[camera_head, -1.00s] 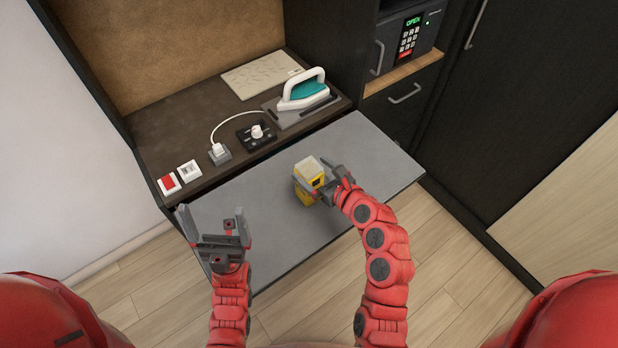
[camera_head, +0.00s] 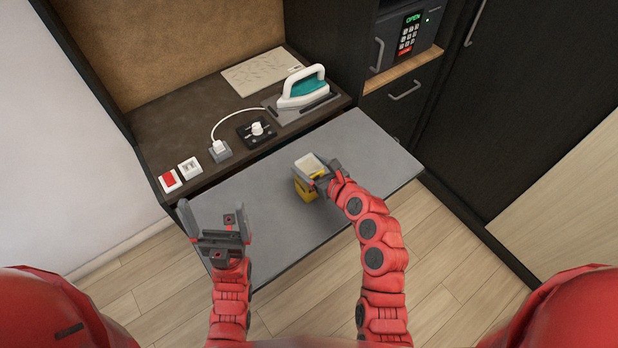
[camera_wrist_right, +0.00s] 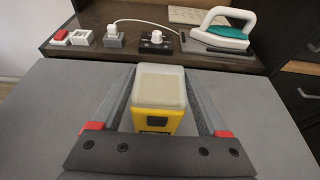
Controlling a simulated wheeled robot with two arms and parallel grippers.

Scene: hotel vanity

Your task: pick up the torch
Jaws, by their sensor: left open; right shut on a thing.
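The torch (camera_head: 306,188) is a yellow block-shaped lamp with a pale translucent top, over the grey pull-out shelf (camera_head: 262,222). My right gripper (camera_head: 317,178) is shut on it. In the right wrist view the torch (camera_wrist_right: 158,97) is between the two fingers of the right gripper (camera_wrist_right: 160,95), its pale top towards the far side. I cannot tell whether its base touches the shelf. My left gripper (camera_head: 212,220) is open and empty over the left end of the shelf.
Behind the shelf, the dark counter holds a white and teal iron (camera_head: 303,88), a black dial panel (camera_head: 257,132), a plugged-in socket (camera_head: 219,151) and a red switch (camera_head: 170,180). A safe (camera_head: 408,38) is at the upper right. The shelf's right part is clear.

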